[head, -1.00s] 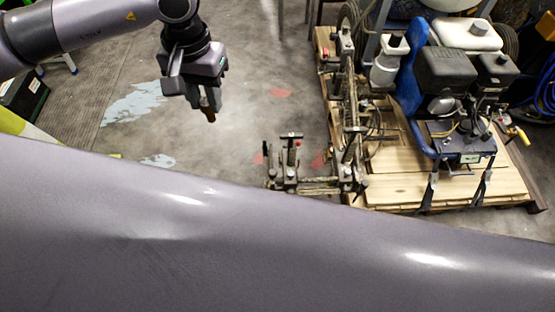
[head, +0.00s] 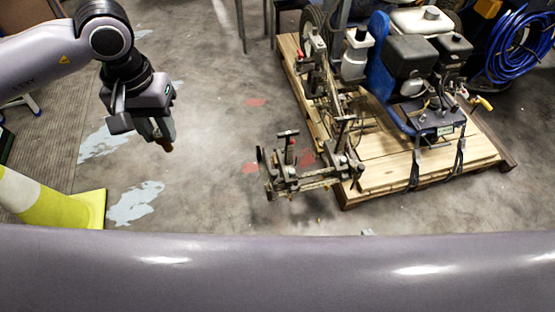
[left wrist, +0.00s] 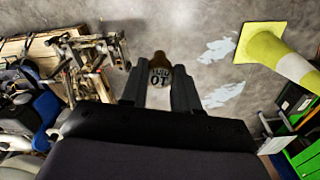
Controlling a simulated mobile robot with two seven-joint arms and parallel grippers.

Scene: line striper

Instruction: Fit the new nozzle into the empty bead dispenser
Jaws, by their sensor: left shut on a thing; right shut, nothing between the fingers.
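My left gripper (head: 160,140) hangs over the open floor at the left of the head view. It is shut on a small brown nozzle (left wrist: 160,68) with a pale face and dark lettering, seen between the fingers in the left wrist view. The nozzle's tip (head: 167,147) points down in the head view. The line striper (head: 415,70) stands on a wooden pallet to the right, well apart from the gripper. Its front bracket (head: 310,172) reaches out over the floor. I cannot make out the empty bead dispenser clearly. My right gripper is not in view.
A coiled blue hose (head: 515,45) is at the far right. The floor between gripper and bracket is clear. My own arm covers the bottom of the head view.

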